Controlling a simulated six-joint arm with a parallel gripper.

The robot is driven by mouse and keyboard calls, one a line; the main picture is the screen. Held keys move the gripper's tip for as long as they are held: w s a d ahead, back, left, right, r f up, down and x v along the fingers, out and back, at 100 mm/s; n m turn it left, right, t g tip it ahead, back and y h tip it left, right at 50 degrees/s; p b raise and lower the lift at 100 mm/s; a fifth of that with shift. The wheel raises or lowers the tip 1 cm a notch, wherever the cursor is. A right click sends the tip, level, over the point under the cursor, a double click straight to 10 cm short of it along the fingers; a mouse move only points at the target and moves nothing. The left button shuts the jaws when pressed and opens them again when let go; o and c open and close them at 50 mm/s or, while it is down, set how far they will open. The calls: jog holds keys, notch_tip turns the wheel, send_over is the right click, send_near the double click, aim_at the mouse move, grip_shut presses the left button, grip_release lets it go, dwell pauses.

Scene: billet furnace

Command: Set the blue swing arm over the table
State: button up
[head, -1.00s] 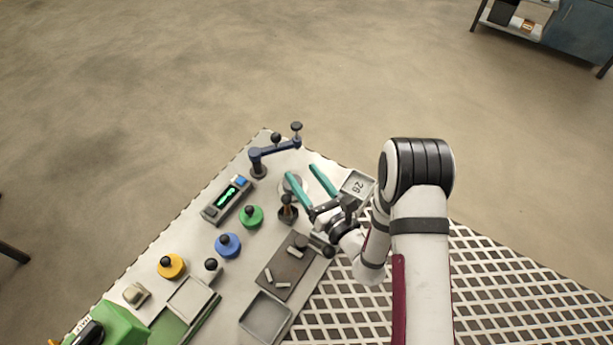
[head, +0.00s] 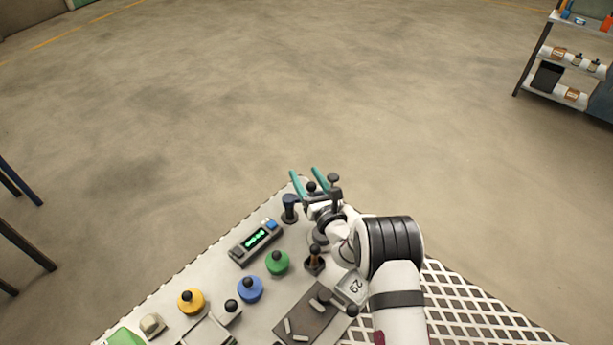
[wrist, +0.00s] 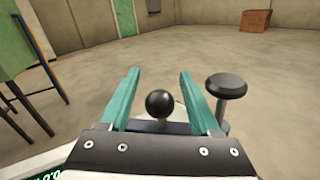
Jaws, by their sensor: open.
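The blue swing arm (head: 289,203) stands on its post at the far corner of the table (head: 220,280). My gripper (head: 306,173) is over the swing arm and hides much of its bar. The wrist view shows part of the blue bar (wrist: 180,128) crossing behind my gripper's base. A black ball knob (wrist: 159,103) on the bar lies between my two teal fingers (wrist: 158,75). The fingers are open, with a visible gap on each side of the knob. A flat black disc knob (wrist: 225,86) stands outside the right finger; it also shows in the head view (head: 334,179).
A display box (head: 256,241) with green digits sits left of my arm. Green (head: 277,263), blue (head: 250,289) and yellow (head: 191,301) knobbed discs line the table. A small numbered tray (head: 351,288) is near my arm. Open floor lies beyond the table.

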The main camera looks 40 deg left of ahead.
grip_shut()
dwell(0.4)
dwell(1.1)
